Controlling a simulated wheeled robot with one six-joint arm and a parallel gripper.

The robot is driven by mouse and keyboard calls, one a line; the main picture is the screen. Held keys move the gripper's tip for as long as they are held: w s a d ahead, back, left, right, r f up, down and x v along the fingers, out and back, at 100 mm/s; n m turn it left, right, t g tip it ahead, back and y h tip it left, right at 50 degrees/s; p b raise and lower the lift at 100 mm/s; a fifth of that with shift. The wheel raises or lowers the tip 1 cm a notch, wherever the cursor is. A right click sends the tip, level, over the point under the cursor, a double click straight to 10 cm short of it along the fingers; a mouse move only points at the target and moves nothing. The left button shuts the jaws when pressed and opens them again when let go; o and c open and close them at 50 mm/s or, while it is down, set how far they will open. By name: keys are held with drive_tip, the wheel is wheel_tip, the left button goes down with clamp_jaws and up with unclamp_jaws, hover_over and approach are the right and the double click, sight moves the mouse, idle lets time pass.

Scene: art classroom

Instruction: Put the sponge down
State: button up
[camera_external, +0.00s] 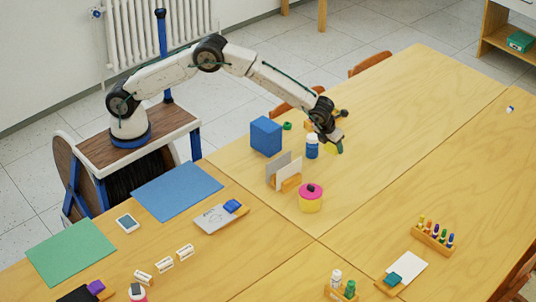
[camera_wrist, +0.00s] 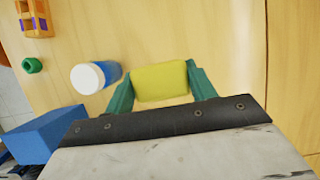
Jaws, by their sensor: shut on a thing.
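A yellow sponge (camera_wrist: 160,82) is between the two green fingers of my gripper (camera_wrist: 157,88) in the wrist view. The fingers press on its left and right ends, and my gripper is shut on it. In the external view my gripper (camera_external: 334,147) is low over the far wooden table (camera_external: 400,100), right of the blue bottle. Only a bit of the sponge (camera_external: 328,150) shows there, behind the fingers. I cannot tell whether its underside touches the table.
A blue bottle with a white cap (camera_wrist: 84,78) stands close left of the sponge. A blue box (camera_external: 265,135), a green nut-shaped piece (camera_wrist: 32,65), a card holder (camera_external: 289,183) and a pink-and-yellow pot (camera_external: 311,199) are nearby. The table to the right is mostly clear.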

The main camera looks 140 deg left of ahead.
sight(333, 170)
wheel_tip(333, 170, down, 10)
drive_tip(key=shift+r, duration=0.15)
idle(0.4)
drive_tip(key=o, duration=1)
drive_tip(key=v, duration=1.2)
drive_tip(key=shift+d, duration=0.1)
